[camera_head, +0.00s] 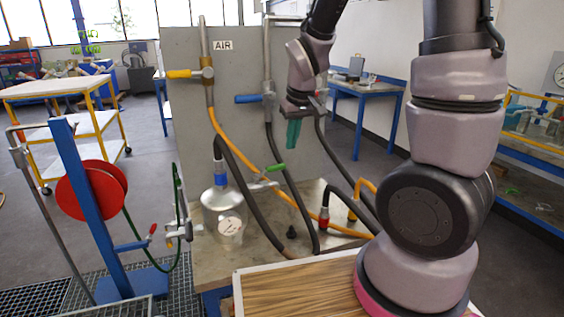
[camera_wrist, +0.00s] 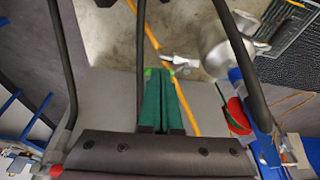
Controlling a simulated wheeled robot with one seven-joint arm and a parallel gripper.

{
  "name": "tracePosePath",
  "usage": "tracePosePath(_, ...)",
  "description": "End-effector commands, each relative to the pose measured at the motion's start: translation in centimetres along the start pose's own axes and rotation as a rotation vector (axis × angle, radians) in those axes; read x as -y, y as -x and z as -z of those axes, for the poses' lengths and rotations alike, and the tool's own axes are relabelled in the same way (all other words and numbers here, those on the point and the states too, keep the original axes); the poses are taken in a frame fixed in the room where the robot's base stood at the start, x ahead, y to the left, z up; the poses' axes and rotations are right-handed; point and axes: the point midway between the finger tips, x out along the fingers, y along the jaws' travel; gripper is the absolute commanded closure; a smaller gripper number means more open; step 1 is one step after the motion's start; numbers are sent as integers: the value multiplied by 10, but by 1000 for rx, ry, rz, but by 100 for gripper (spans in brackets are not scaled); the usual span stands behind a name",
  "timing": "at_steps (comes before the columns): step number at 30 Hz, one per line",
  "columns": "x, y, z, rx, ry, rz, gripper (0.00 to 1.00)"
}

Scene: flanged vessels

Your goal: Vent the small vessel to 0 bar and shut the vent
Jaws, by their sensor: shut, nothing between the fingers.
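The small vessel (camera_head: 222,203) is a grey metal bottle with a blue collar, standing on the bench below the panel. A round dial gauge (camera_head: 229,226) sits on its front; the needle is too small to read. A green-handled valve (camera_head: 266,175) sticks out to the vessel's right. My gripper (camera_head: 293,132), with green fingers, points down before the panel's right part, above and right of the vessel and apart from it. In the wrist view the green fingers (camera_wrist: 160,100) are together with nothing held. The vessel (camera_wrist: 213,45) shows there at upper right.
A grey panel (camera_head: 230,70) labelled AIR carries a yellow-handled valve (camera_head: 204,72) and a blue-handled valve (camera_head: 262,97). Black and orange hoses hang over the bench. A red-handled valve (camera_head: 152,230) and a red reel (camera_head: 90,190) on a blue post stand left.

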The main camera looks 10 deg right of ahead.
Motion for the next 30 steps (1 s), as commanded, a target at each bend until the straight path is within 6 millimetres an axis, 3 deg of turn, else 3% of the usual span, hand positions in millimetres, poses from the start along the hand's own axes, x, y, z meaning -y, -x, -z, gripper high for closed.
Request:
tracePosePath(5, 1, -15, 0, -3, 12, -3, 100)
tracePosePath(19, -1, -105, 0, 0, 7, -3, 100)
tracePosePath(24, 1, -114, 26, -6, 11, -2, 100)
tracePosePath(30, 1, -119, 36, -5, 10, -2, 100)
